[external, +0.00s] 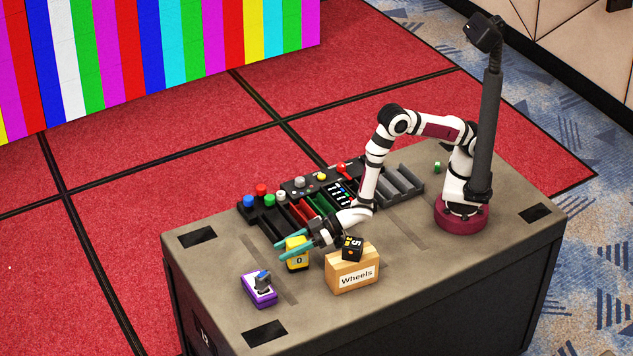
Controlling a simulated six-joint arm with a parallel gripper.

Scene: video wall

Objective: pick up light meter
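A small yellow block-shaped device (298,263) with a dark round mark on its front stands on the black-edged table. No label shows which one is the light meter. My gripper (293,247) has teal fingers, one on either side of the yellow device's upper part. I cannot tell whether the fingers touch it, and they hide part of its top.
Black trays and a control panel with coloured buttons (318,187) line the back edge.

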